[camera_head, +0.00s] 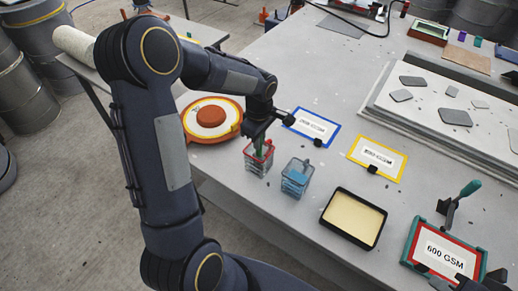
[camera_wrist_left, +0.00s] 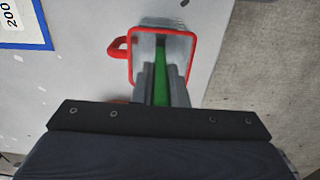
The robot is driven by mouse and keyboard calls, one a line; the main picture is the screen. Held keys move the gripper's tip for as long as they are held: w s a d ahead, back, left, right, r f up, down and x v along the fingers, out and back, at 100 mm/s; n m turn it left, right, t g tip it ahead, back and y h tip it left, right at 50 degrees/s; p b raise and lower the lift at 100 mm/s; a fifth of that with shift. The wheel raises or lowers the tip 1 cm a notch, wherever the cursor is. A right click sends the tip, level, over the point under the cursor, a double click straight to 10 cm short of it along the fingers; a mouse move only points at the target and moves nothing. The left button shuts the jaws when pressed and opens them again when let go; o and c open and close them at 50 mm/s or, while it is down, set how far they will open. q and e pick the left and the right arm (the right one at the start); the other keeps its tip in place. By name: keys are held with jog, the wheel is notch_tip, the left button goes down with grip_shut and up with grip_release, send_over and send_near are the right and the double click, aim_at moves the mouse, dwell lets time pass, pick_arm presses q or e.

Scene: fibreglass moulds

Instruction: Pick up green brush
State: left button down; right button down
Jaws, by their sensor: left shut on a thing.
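The green brush (camera_head: 259,143) stands in a small clear container with a red rim (camera_head: 258,160) near the table's left edge. My left gripper (camera_head: 260,136) points down over this container and is shut on the brush's upper part. In the left wrist view the green brush (camera_wrist_left: 160,72) shows as a narrow strip between the two grey fingers (camera_wrist_left: 161,85), inside the red rim (camera_wrist_left: 191,45). The brush's lower end is hidden. Dark parts at the bottom right of the head view may be my right gripper (camera_head: 468,284); its jaws are unclear.
A clear container with blue contents (camera_head: 296,178) stands just right of the red-rimmed one. A round orange-rimmed mould (camera_head: 211,116) lies to the left. A black tray (camera_head: 353,218), blue (camera_head: 312,127) and yellow (camera_head: 377,158) framed labels and a 600 GSM board (camera_head: 444,252) lie further right.

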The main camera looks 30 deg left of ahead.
pick_arm(q)
notch_tip(320, 180, up, 18)
jog(key=b, duration=0.1)
pick_arm(e)
jog(key=shift+f, duration=0.7)
dwell(3.2)
